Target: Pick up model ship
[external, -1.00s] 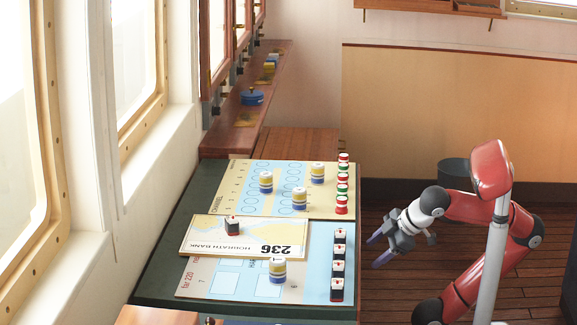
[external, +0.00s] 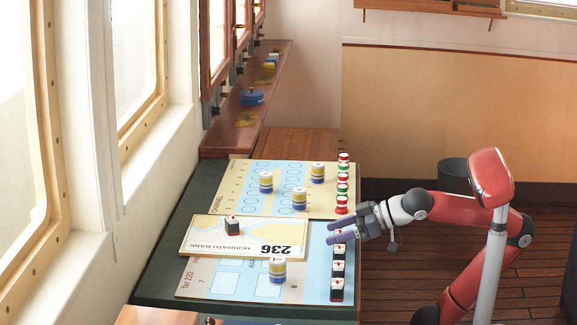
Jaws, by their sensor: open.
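No thing is clearly recognisable as a model ship at this size. Small black blocks with white tops and red marks may be the ship pieces. One such block (external: 232,226) stands on the "236 Horbath Bank" chart board (external: 206,247). Several more (external: 337,290) stand in a column along the right edge of the lower board (external: 222,289). My gripper (external: 331,231) is open, with its fingers pointing left over the table's right edge. Its lower finger covers most of the top block in that column. I cannot tell whether it touches the block.
The green-topped table (external: 160,284) also bears an upper board (external: 240,177) with yellow, blue and white striped cylinders (external: 299,199). Red, white and green pieces (external: 342,205) stand just beyond my gripper. A dark bin (external: 453,173) stands on the floor, which is open right of the table.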

